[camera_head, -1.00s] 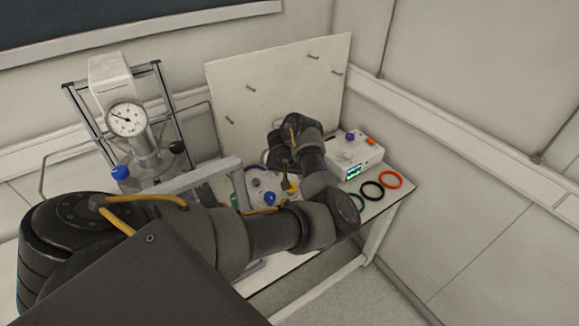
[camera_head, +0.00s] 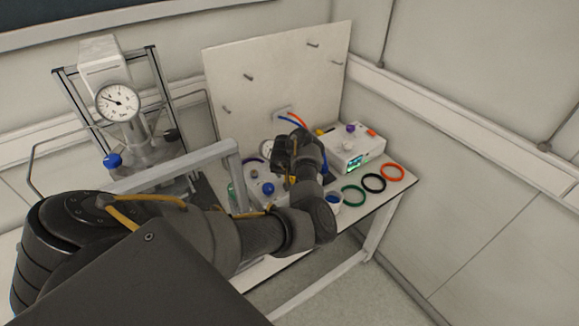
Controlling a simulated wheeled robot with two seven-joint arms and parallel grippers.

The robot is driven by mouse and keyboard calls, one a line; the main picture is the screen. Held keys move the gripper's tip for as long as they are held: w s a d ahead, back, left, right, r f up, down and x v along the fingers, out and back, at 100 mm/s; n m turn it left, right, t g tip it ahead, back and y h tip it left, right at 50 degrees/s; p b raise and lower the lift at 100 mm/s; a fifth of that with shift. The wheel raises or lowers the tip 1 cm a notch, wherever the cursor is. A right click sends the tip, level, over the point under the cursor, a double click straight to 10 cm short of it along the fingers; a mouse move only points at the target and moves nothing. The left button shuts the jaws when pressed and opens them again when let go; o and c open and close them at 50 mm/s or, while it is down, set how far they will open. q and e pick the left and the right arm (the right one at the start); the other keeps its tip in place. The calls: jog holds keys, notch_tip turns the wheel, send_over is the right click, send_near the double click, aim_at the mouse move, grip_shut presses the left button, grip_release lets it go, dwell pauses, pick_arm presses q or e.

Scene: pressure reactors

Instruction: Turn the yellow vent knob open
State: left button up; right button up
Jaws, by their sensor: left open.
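My left arm comes in from the left and bends over the bench, with the left gripper (camera_head: 283,160) above the white valve unit (camera_head: 258,198). The gripper is open, its fingertips largely hidden by its own dark body and wrist. A small yellow part, apparently the yellow vent knob (camera_head: 291,180), shows just below the gripper, partly covered by the arm. I cannot tell whether the fingers touch it or how it is turned. A blue knob (camera_head: 268,188) sits on the unit to its left. My right gripper is not in view.
A reactor stand with a pressure gauge (camera_head: 117,102) and a blue knob (camera_head: 112,161) stands at left. A white pegboard (camera_head: 270,75) is behind. A white control box (camera_head: 352,150) and green, black and orange rings (camera_head: 392,173) lie at right. A grey frame bar (camera_head: 180,165) runs behind my arm.

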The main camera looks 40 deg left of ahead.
pick_arm(q)
jog(key=c, duration=1)
jog(key=shift+o, duration=0.2)
